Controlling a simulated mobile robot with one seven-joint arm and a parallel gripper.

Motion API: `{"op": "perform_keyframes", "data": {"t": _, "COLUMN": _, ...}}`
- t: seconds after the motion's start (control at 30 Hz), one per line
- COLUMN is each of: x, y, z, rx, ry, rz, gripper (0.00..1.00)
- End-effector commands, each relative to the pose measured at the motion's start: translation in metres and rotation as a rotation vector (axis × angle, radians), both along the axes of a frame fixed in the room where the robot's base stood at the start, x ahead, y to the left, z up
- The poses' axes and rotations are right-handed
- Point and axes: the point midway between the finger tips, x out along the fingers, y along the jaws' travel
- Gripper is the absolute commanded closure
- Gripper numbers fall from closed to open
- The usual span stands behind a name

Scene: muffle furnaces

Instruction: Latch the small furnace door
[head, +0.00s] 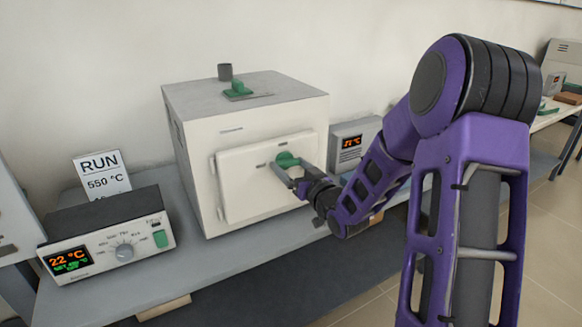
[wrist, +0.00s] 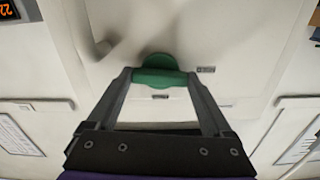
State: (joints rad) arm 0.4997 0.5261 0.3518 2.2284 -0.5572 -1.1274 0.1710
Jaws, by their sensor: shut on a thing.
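The small furnace (head: 200,140) is a cream box on the bench. Its door (head: 245,175) lies against the front, and I cannot tell from the picture whether it is latched. A green latch handle (head: 287,160) sits near the door's upper right. My gripper (head: 290,172) is at the handle with its fingers on either side of it. In the wrist view my gripper (wrist: 158,80) is shut on the green handle (wrist: 158,76), one finger at each end. The handle's stem behind the grip is hidden.
A controller box (head: 105,240) reading 22 °C stands at left, with a RUN 550 °C card (head: 102,175) behind it. A second display unit (head: 352,142) stands right of the furnace.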

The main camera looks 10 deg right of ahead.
Motion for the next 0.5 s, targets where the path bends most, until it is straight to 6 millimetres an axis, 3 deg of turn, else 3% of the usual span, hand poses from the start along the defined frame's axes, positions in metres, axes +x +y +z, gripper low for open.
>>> {"op": "perform_keyframes", "data": {"t": 0.5, "x": 0.0005, "y": 0.001, "z": 0.0013, "rx": -0.118, "ry": -0.042, "rz": 0.002, "gripper": 0.71}}
